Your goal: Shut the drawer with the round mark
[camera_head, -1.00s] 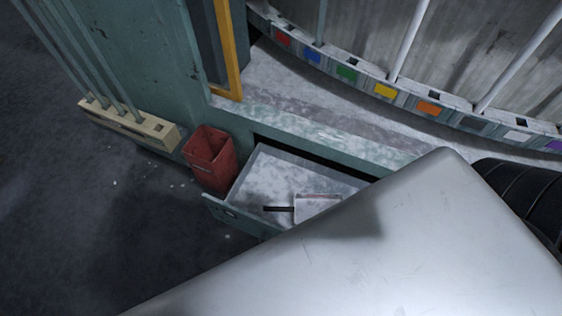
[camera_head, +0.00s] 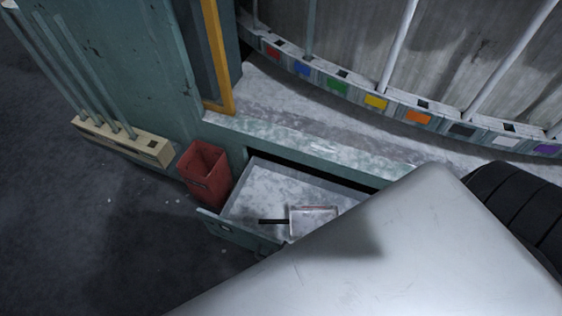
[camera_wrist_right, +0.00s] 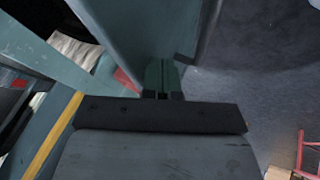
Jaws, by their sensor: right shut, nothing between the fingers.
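A teal drawer (camera_head: 236,231) stands pulled out from the bench in the head view, its front facing the lower left. A small mark shows on its front, too small to read as round. Inside lies a pale, flat-bladed tool with a black handle (camera_head: 272,221). A large grey surface of mine hides the drawer's right part. In the right wrist view my right gripper (camera_wrist_right: 163,74) is shut and empty, close to a teal panel (camera_wrist_right: 150,28); I cannot tell whether they touch or whether this is the drawer. My left gripper is not in view.
A red bin (camera_head: 205,172) stands just left of the drawer. A cream rack (camera_head: 122,143) with upright rods is farther left. A curved strip of coloured squares (camera_head: 375,102) runs behind the bench top. The dark floor at lower left is clear.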

